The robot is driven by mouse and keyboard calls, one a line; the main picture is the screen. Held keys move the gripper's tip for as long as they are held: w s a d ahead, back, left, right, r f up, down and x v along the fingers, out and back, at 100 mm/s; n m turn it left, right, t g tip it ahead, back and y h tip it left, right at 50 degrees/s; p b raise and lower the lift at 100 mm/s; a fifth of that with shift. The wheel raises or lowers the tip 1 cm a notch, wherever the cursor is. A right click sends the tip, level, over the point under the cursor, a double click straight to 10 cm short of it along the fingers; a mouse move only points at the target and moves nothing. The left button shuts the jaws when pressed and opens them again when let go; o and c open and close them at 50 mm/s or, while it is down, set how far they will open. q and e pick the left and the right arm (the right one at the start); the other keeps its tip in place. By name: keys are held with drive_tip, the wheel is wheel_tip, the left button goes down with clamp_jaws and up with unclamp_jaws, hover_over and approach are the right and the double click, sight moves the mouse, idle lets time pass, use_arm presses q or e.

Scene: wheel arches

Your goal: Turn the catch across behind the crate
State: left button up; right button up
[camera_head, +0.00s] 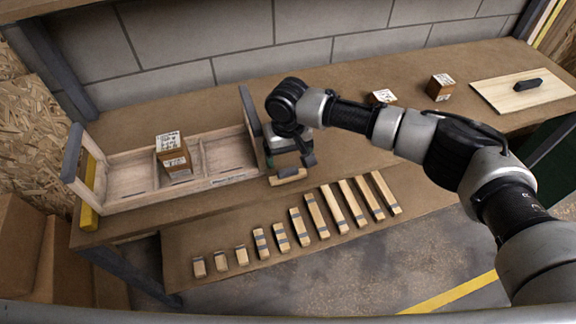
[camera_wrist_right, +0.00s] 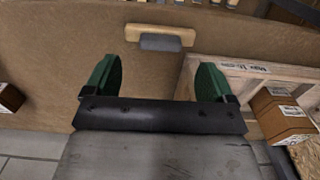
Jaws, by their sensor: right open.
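The crate (camera_head: 222,157) is a long, low pale-wood tray with compartments and dark upright end plates, on the bench at left. Its near corner shows at right in the wrist view (camera_wrist_right: 235,72). What looks like the catch (camera_head: 289,177) is a small tan wooden bar just right of the crate's right end. In the wrist view the bar (camera_wrist_right: 145,31) has a grey block against it and lies beyond the fingertips. My right gripper (camera_head: 285,157) is open over the bench beside the crate; its green fingers (camera_wrist_right: 157,72) are apart, nothing between them. My left gripper is out of view.
A labelled brown box (camera_head: 173,153) sits in the crate's middle. Several wooden strips (camera_head: 312,213) lie in a row on a lower board in front. Small boxes (camera_head: 441,87) and a board with a dark handle (camera_head: 522,91) stand at the right. A block wall backs the bench.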

sight(288, 169)
drive_tip(key=shift+f, duration=2.75)
drive_tip(key=c, duration=0.9)
